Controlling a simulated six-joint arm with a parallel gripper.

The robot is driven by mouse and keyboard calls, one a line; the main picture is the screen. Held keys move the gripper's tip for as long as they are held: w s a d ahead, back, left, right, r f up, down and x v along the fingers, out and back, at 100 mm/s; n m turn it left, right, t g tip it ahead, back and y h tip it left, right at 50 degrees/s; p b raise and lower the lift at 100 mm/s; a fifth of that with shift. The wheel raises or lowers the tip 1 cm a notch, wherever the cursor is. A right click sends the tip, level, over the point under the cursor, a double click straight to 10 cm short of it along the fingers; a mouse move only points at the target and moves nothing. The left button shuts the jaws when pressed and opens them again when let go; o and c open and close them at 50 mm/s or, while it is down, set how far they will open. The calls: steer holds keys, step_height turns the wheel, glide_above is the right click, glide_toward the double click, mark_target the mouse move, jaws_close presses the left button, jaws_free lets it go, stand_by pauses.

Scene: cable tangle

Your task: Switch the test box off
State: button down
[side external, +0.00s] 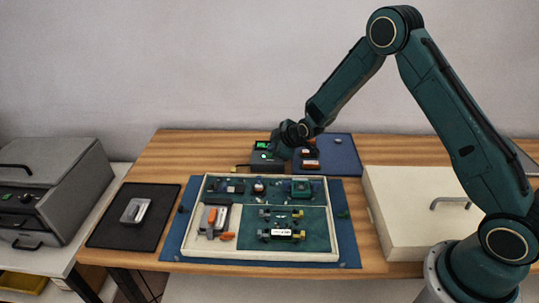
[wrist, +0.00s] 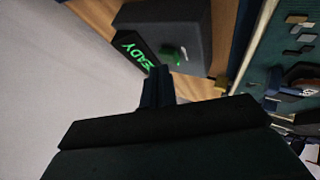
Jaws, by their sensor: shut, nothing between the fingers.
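The test box (side external: 268,164) is a dark box at the back of the wooden table, left of a blue mat. Its display shows lit green letters ending in "EADY" in the wrist view (wrist: 138,57), where the dark box body (wrist: 160,25) fills the top. A small pale lever with a green glow beside it (wrist: 183,53) stands on the box. My gripper (wrist: 158,74) is shut and empty, its fingertips close to the display and lever. Whether they touch the box I cannot tell. In the side view my gripper (side external: 272,154) is over the box and partly hides it.
A cream tray (side external: 338,255) with several parts stands in front of the box. The blue mat (side external: 345,155) holds orange-and-dark items. A black mat (side external: 105,235) with a metal part lies left. A cream case (side external: 405,195) stands right, a grey machine (side external: 60,185) far left.

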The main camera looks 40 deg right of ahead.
steer(key=shift+f, duration=0.45)
stand_by(0.3)
steer(key=shift+r, duration=0.55)
steer(key=shift+r, duration=2.9)
steer(key=shift+r, duration=0.1)
